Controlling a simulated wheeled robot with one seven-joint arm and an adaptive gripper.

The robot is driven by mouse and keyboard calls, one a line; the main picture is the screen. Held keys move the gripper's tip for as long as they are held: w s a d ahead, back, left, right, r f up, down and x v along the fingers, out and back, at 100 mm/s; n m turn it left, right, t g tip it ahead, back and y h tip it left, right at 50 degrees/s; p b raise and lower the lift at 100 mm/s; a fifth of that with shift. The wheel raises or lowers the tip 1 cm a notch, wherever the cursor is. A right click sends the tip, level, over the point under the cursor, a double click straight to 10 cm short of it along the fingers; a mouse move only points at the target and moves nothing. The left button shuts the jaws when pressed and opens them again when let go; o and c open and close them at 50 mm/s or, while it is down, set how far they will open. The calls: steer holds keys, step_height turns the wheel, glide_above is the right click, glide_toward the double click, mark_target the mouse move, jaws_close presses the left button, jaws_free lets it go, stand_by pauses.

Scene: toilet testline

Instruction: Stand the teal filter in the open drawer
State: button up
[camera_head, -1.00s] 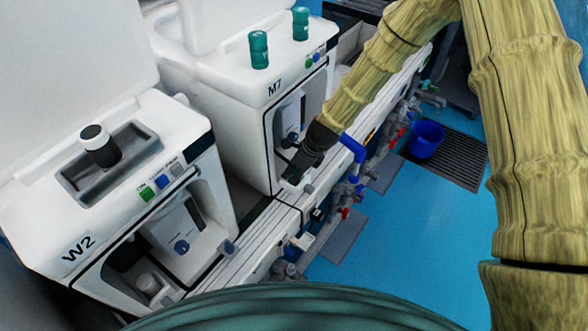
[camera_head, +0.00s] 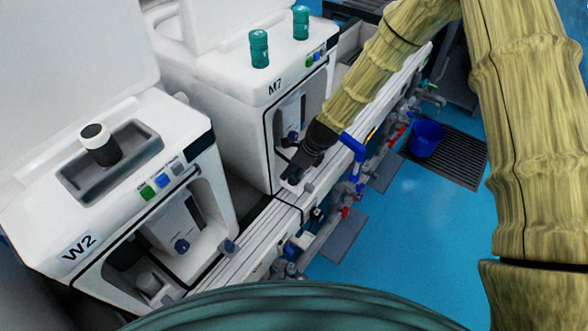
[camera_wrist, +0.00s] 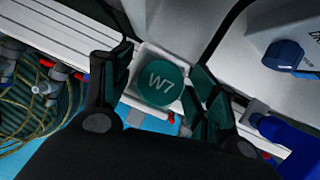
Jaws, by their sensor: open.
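A round teal filter (camera_wrist: 160,84) marked "W7" shows end-on in the wrist view, inside the pale square drawer (camera_wrist: 138,101). Its side is hidden, so I cannot tell how far down it sits. My gripper (camera_wrist: 160,60) is open, with one dark finger on each side of the filter. Gaps show between the fingers and the filter. In the head view my gripper (camera_head: 291,178) is low at the front of the machine marked "M7"; the filter there is hidden or too small to make out.
Two other teal cylinders (camera_head: 259,49) (camera_head: 301,22) stand on the M7 machine (camera_head: 235,85). The W2 machine (camera_head: 100,215) stands to the left. Pipes and valves (camera_head: 352,175) run along the bench front. A blue bucket (camera_head: 427,138) stands on a floor grate.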

steer(key=v, duration=1.1)
steer(key=shift+s+d+r+b, duration=0.15)
steer(key=shift+d+r+b, duration=0.05)
steer(key=shift+r+b, duration=0.15)
steer(key=s+d+f+n+g+h, duration=0.1)
steer(key=s+d+f+n+h, duration=0.1)
steer(key=s+d+f+n, duration=0.5)
steer(key=s+d+f+n+h, duration=0.1)
steer(key=s+d+f+n, duration=0.25)
steer(key=s+f, duration=0.65)
steer(key=s+d+f+n, duration=0.2)
steer(key=s+n, duration=0.2)
steer(key=s, duration=0.2)
steer(key=s+d+f+n, duration=0.2)
steer(key=s+d+n, duration=0.1)
steer(key=s, duration=0.4)
steer(key=s+d+f+n+h, duration=0.1)
steer(key=s+d+f+n, duration=0.2)
steer(key=s+n, duration=0.2)
steer(key=shift+s+g, duration=0.4)
steer(key=shift+s, duration=0.65)
